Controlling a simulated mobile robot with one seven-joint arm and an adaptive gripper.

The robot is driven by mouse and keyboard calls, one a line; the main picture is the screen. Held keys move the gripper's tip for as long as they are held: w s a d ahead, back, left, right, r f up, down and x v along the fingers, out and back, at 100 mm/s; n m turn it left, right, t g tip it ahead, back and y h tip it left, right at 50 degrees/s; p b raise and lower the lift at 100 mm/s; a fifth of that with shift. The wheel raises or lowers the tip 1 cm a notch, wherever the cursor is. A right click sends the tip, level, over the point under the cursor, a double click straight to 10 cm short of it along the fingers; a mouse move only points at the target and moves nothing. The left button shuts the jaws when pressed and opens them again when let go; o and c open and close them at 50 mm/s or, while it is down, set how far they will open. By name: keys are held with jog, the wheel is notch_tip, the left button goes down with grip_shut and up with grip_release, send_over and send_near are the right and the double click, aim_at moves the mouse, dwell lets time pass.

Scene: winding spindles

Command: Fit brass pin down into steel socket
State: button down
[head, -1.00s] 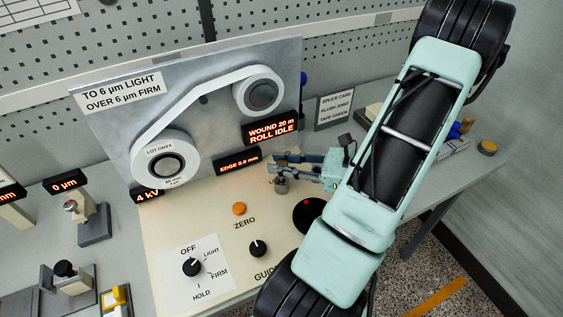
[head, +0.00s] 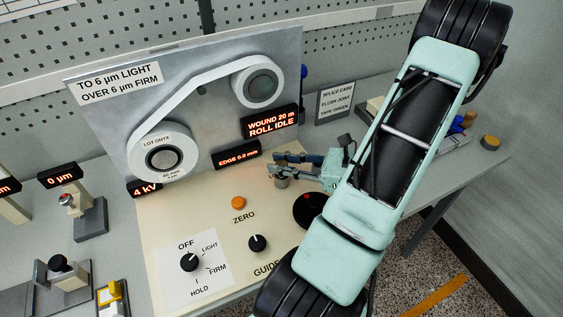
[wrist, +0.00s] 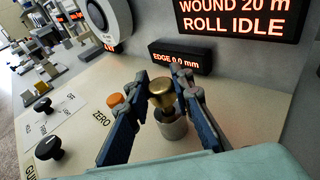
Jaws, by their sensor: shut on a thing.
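A brass pin (wrist: 161,90) with a wide round head stands between the fingers of my gripper (wrist: 164,88) in the wrist view. My gripper also shows in the head view (head: 277,164), shut on the pin. The steel socket (wrist: 173,127), a short grey cylinder, stands on the cream panel directly below the pin. The socket also shows in the head view (head: 281,183), just under the fingers. The pin's lower end meets the socket's top in the wrist view; I cannot tell how deep it sits. The fingers partly hide the pin in the head view.
The lit edge display (head: 237,155) and upright spindle plate (head: 210,117) stand close behind the socket. An orange button (head: 238,203), a black knob (head: 257,243) and a black round disc (head: 310,210) are nearby.

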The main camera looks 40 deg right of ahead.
jog(key=shift+f, duration=0.2)
jog(key=c, duration=1.6)
grip_release()
jog(key=v, duration=1.2)
jog(key=shift+r, duration=0.15)
jog(key=shift+w, duration=0.1)
